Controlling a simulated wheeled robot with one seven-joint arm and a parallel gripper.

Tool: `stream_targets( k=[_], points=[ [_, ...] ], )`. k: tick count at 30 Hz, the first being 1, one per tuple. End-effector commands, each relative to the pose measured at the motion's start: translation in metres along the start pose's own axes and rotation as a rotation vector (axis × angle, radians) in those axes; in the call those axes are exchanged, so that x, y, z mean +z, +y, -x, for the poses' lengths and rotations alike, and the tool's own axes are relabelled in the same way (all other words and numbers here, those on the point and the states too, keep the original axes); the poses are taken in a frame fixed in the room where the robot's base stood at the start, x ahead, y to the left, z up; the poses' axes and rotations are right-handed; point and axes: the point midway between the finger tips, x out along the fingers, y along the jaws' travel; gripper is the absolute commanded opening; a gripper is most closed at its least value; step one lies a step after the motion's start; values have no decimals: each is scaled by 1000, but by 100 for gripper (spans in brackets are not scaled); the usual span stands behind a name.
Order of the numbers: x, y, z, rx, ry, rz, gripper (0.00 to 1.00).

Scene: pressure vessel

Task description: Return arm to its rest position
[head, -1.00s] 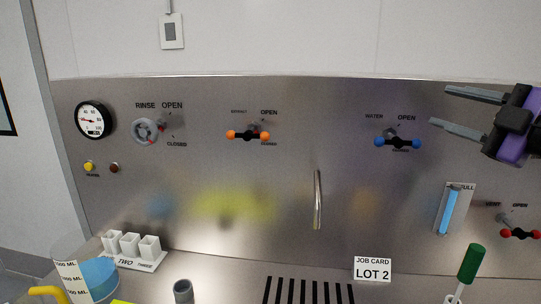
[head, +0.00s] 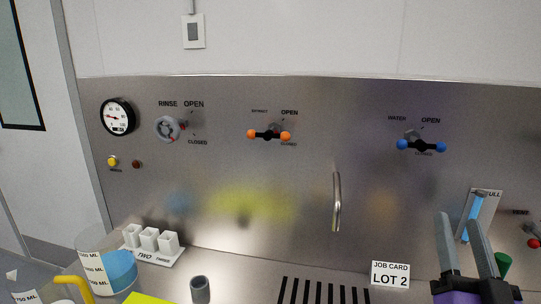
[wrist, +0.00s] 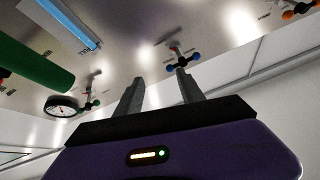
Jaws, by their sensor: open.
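My gripper (head: 466,240) is at the lower right of the head view, its two grey fingers pointing up and apart with nothing between them. It stands in front of the right part of the steel panel and hides part of the counter there. In the wrist view my gripper (wrist: 158,95) also shows open and empty, with its purple body below. The blue-knobbed water valve handle (head: 421,146) is on the panel above and left of it. It also shows just beyond the right fingertip in the wrist view (wrist: 183,64).
A green handle (head: 503,263) is close behind my gripper's right side. A job card reading LOT 2 (head: 390,274) stands left of the gripper. A spout (head: 337,202), cup rack (head: 150,257) and beakers (head: 107,265) are further left.

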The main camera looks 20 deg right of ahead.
Motion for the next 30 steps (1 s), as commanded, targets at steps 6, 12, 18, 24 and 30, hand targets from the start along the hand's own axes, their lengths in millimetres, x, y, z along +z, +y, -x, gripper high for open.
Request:
stream_targets(
  k=[6, 12, 18, 24, 30],
  points=[
    [40, -21, 87, 14, -129, -46, 46],
    [60, -39, 163, -31, -261, -29, 46],
    [71, -50, 237, -122, -415, 29, 46],
    [77, -52, 317, -263, -615, 106, 46],
    [75, -45, 382, -396, -786, 145, 46]
  ],
)
